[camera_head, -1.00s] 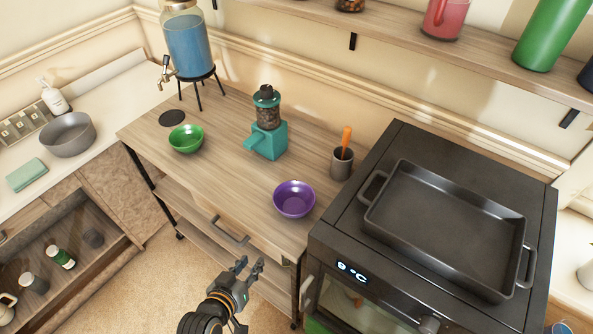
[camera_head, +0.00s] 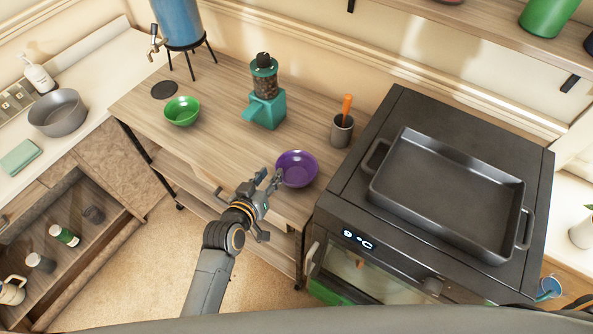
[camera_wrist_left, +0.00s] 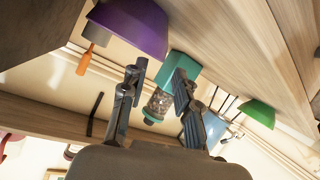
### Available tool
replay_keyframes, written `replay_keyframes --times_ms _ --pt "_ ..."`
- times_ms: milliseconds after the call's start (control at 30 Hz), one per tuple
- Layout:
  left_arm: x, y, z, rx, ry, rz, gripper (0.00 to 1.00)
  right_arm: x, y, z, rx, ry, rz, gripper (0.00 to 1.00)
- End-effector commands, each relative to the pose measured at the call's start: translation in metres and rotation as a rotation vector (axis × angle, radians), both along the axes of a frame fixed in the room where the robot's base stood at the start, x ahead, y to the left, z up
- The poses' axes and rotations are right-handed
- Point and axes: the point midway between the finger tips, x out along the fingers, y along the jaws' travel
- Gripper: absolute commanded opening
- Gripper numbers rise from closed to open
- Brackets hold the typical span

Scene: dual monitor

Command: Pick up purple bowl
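The purple bowl (camera_head: 297,169) stands upright on the wooden cart top, near its front right corner. In the left wrist view the bowl (camera_wrist_left: 134,27) appears upside down at the upper left, outside the space between the fingers. My left gripper (camera_head: 268,180) is at the bowl's left front side, with its fingers apart and nothing between them. In the left wrist view the open fingers of the left gripper (camera_wrist_left: 160,80) point up the picture. Whether a fingertip touches the rim is hard to tell. My right gripper is not in view.
A green bowl (camera_head: 182,111), a teal grinder (camera_head: 265,106) and a grey cup (camera_head: 341,131) with an orange-handled tool stand on the cart. The black oven (camera_head: 342,184) with a pan (camera_head: 448,190) is close on the right. The middle of the cart top is clear.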

Motion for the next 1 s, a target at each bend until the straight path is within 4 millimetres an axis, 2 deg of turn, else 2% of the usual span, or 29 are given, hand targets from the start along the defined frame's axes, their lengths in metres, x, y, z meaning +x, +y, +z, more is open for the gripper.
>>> replay_keyframes --times_ms 133,300,600,633,767,1000 --pt "0.019 -0.008 -0.005 -0.002 -0.001 0.000 0.31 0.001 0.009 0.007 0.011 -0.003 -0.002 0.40" --pt "0.035 -0.015 -0.014 0.000 -0.001 0.000 0.31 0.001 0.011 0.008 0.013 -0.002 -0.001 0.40" --pt "0.038 -0.016 -0.017 0.000 -0.001 0.001 0.31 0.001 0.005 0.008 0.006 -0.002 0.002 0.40" --pt "0.038 -0.016 -0.017 0.000 -0.001 0.001 0.27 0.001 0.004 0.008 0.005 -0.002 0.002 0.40" --pt "0.038 -0.016 -0.017 0.000 -0.001 0.001 0.00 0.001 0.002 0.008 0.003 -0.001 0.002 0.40" --pt "0.038 -0.016 -0.016 -0.001 0.000 0.002 0.00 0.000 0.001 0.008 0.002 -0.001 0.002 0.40"
